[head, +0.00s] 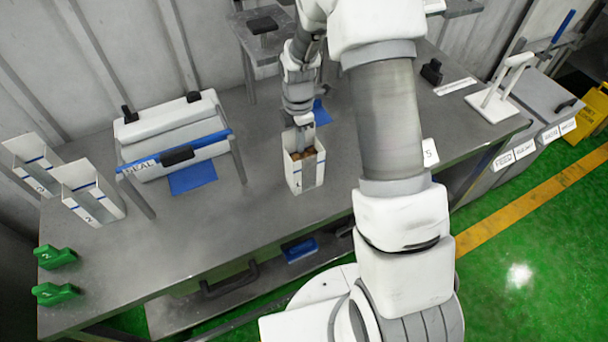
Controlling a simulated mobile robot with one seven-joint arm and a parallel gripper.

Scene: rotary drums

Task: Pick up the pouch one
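A white open-topped pouch (295,178) stands upright on the grey table, with brown contents showing inside. A small mark on its front looks like a 1, but it is too small to be sure. My gripper (302,140) reaches down from above to the far rim of this pouch. Its fingertips are partly hidden by the pouch's walls, and I cannot tell whether they are open or closed on the wall. Two more white pouches stand at the left: a nearer one (95,200) and a farther one (36,165). Each has a blue stripe and a small mark.
A white sealing machine (175,135) with a blue bar stands left of the gripper. Green blocks (58,257) lie at the table's left end. A white stand (500,98) and a black object (431,72) are at the right. The table (190,235) is bare in front.

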